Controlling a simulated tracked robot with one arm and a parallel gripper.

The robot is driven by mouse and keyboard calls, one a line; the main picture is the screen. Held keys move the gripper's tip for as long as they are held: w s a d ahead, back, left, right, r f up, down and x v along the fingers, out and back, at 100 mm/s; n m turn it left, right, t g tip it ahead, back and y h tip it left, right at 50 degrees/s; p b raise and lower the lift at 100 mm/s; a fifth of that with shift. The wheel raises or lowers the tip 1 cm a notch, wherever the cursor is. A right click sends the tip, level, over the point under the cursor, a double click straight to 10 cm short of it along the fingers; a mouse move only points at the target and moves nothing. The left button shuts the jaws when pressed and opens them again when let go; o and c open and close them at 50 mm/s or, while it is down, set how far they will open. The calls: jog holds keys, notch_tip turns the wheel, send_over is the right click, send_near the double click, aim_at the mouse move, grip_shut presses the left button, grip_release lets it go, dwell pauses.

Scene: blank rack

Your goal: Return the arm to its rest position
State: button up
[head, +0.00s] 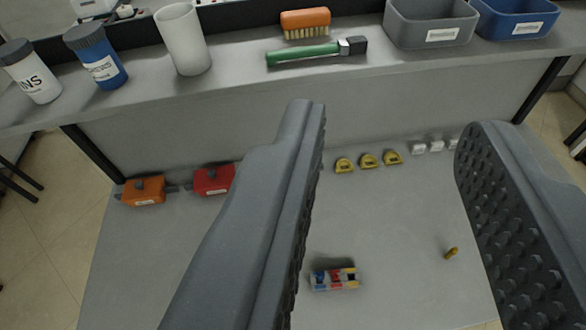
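My gripper (385,140) fills the front of the head view. Its two grey fingers with studded inner pads stand wide apart. Nothing is held between them. The fingers are above the lower grey surface (230,270) and in front of the raised shelf (240,80). The rest of the arm is not in view.
The shelf holds white and blue jars (97,57), a white cup (183,38), a brush (305,22), a green-handled tool (315,51) and bins (430,25). Below are orange (143,190) and red valves (212,180), yellow pieces (369,160) and a small multicoloured block (335,278).

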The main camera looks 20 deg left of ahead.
jog(key=shift+s+r, duration=0.15)
jog(key=shift+r, duration=0.05)
notch_tip(320, 180, down, 5)
jog(key=b, duration=0.4)
jog(key=shift+r+b, duration=0.1)
jog(key=shift+b, duration=0.25)
jog(key=shift+r, duration=0.1)
